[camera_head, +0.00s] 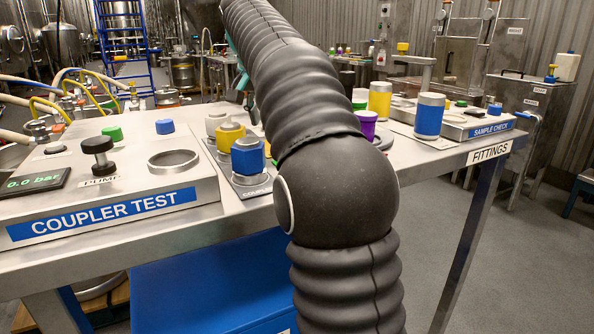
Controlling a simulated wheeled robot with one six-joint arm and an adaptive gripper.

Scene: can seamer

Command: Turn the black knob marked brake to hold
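No black knob marked brake can be made out in the head view. The black knob that shows (98,150) stands on the coupler test box (150,192) at the left, and its label reads PUMP. My arm in its dark ribbed sleeve fills the middle and hides part of the bench behind it. Only a small dark and teal part of my gripper (241,88) shows past the arm's left side, above the bench. Its fingers are mostly hidden, so its opening cannot be judged.
A blue bin (200,285) is below. Open floor (520,270) lies at right.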

